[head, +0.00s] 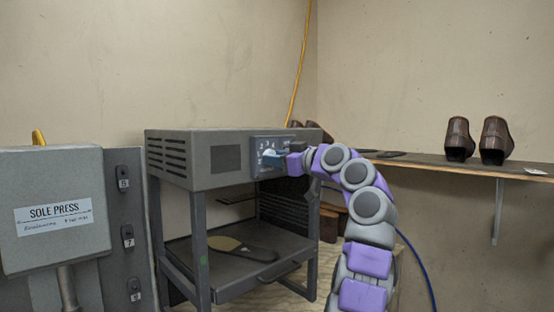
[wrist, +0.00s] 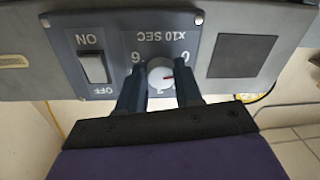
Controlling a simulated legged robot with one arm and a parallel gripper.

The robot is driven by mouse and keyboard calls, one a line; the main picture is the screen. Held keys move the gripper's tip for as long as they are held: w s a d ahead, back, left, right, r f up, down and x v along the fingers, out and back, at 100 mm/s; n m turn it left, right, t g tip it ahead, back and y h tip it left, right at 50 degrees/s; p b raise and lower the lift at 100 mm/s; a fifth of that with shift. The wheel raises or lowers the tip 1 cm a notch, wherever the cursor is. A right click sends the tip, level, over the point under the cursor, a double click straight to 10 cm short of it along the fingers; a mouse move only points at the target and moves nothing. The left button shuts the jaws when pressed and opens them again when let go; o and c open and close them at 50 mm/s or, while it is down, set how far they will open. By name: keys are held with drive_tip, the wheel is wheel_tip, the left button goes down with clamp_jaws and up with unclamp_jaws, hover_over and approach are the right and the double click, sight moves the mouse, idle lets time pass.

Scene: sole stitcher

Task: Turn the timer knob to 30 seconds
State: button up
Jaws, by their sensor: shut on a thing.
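Some dial numbers show around the knob; the fingers hide others. In the head view my gripper (head: 275,158) reaches the panel (head: 258,143) on the machine's front and hides the knob.
An ON/OFF rocker switch (wrist: 93,67) sits beside the dial. The grey machine (head: 175,158) stands on a frame with a tray (head: 210,280) holding a sole (head: 230,245). A "SOLE PRESS" (head: 55,210) stands at left. A shelf (head: 440,166) with shoes is at right.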

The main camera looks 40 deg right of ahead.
drive_tip(key=shift+c, duration=0.5)
